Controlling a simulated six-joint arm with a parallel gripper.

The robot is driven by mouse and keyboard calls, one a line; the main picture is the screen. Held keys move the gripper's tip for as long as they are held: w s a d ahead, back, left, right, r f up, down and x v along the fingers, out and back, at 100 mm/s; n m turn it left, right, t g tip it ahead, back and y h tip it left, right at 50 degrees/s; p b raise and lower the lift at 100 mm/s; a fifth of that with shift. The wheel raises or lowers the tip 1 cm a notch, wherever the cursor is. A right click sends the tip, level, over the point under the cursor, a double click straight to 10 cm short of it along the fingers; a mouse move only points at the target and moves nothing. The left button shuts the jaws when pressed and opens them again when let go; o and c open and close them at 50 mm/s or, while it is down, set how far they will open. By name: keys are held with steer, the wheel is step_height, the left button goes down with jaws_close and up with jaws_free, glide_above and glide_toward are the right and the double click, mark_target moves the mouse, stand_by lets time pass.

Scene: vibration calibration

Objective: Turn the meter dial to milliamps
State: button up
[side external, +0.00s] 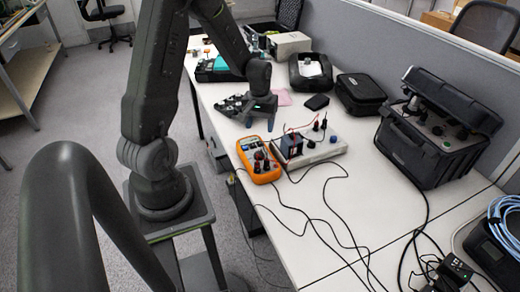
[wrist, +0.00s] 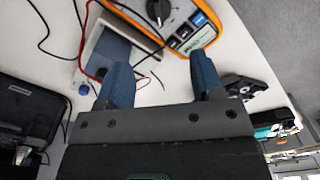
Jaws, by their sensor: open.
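The orange multimeter (side external: 258,158) lies on the white table, with probe plugs and leads at its near end. In the wrist view the orange multimeter (wrist: 187,28) is at the top, partly cut off, with its dark dial (wrist: 158,10) and part of the screen showing. The dial's setting cannot be read. My gripper (side external: 268,118) is low over the table, just beyond the meter in the side view. In the wrist view my gripper (wrist: 162,78) shows two blue fingers spread apart with nothing between them. The fingers are apart from the dial.
A white board with dark components (side external: 310,150) stands right of the meter, with red and black leads across the table. A dark grey clamp-like tool (side external: 235,105) lies left of my gripper. A black case (side external: 435,130) stands at the right.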

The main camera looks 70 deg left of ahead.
mark_target(261, 150)
step_height(261, 150, down, 11)
steer(key=shift+r, duration=0.2)
steer(key=shift+c, duration=0.2)
steer(key=c, duration=0.8)
steer(key=shift+c, duration=0.2)
steer(key=m, duration=0.4)
steer(key=shift+w+d, duration=0.15)
steer(key=shift+d+m, duration=0.15)
steer(key=shift+m, duration=1.75)
